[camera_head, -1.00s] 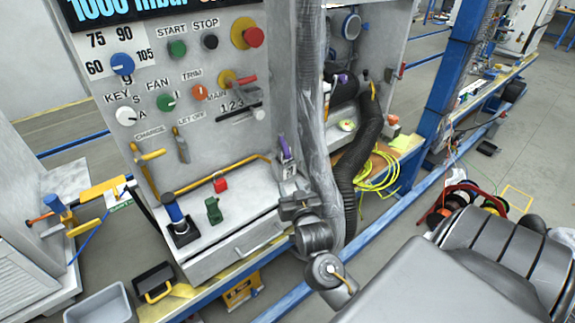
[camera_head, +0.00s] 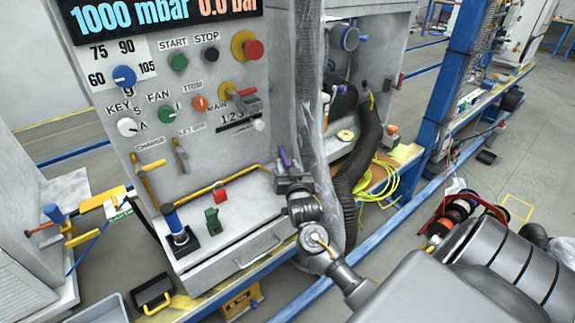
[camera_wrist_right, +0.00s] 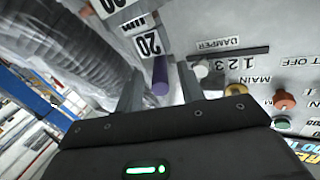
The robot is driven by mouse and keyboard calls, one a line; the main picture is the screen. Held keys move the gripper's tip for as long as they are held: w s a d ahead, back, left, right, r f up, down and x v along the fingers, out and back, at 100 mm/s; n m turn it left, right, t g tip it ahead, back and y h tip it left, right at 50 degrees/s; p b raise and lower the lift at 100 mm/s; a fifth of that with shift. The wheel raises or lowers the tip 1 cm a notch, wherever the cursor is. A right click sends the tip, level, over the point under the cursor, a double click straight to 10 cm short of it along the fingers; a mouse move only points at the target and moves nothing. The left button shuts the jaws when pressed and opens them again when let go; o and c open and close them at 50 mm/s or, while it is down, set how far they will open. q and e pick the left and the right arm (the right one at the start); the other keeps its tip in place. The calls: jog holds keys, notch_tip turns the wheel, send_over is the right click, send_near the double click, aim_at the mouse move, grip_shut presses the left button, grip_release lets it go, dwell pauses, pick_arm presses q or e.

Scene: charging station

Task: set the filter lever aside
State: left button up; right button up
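A purple lever (camera_head: 285,157), which I take to be the filter lever, stands at the right edge of the control panel, beside the grey wrapped hose. My right gripper (camera_head: 288,176) is right at it, covering its lower part in the head view. In the right wrist view the purple grip (camera_wrist_right: 160,76) shows between the two fingers of my right gripper (camera_wrist_right: 160,92), with a gap on each side. The fingers are apart and hold nothing that I can see. My left gripper is not in view.
The panel (camera_head: 200,130) carries knobs and buttons. A damper slider (camera_wrist_right: 228,54) lies close to the right finger in the wrist view. A dark corrugated hose (camera_head: 367,150) hangs to the right.

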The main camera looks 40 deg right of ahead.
jog(key=shift+w+d, duration=0.15)
jog(key=shift+w, duration=0.2)
jog(key=shift+c, duration=0.5)
grip_shut()
